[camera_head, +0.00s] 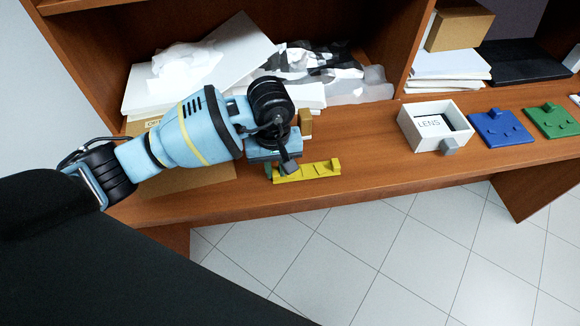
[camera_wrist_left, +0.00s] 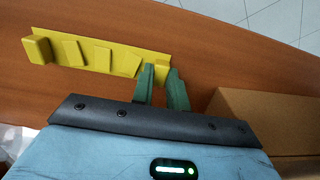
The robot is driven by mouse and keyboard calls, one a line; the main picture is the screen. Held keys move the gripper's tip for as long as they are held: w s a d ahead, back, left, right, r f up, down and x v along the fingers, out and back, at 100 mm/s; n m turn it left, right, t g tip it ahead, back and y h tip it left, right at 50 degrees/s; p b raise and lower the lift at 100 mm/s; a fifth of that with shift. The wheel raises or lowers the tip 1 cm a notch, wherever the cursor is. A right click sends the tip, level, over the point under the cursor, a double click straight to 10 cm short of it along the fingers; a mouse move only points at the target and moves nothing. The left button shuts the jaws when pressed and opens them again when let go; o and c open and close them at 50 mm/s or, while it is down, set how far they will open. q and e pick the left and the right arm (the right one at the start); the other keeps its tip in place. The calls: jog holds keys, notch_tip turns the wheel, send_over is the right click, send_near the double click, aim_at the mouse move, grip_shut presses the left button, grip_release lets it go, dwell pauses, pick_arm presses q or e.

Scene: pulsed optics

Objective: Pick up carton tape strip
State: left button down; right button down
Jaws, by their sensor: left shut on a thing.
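A long yellow strip with raised blocks (camera_head: 314,171) lies on the wooden desk near its front edge. It also shows in the left wrist view (camera_wrist_left: 95,56). My left gripper (camera_head: 277,172) is at the strip's left end in the head view. In the left wrist view its green fingers (camera_wrist_left: 161,72) are on either side of the strip's end block, shut on it. The strip appears to rest on the desk. No separate piece of tape can be made out. A brown carton (camera_wrist_left: 265,115) is beside the fingers; my arm partly hides it in the head view. My right gripper is out of view.
A white box labelled LENS (camera_head: 407,122), a blue plate (camera_head: 500,128) and a green plate (camera_head: 553,121) stand to the right. A small tan block (camera_head: 306,122) is behind my gripper. Crumpled wrapping (camera_head: 310,62) fills the shelf. Desk between strip and white box is clear.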

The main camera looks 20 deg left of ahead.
pick_arm(q)
jog(key=shift+r, duration=0.4)
jog(key=r, duration=0.1)
jog(key=s+r, duration=0.1)
jog(key=shift+r, duration=0.4)
jog(key=s+r, duration=0.1)
jog(key=s, duration=1.4)
jog(key=shift+d+r, duration=0.15)
jog(key=shift+d, duration=0.1)
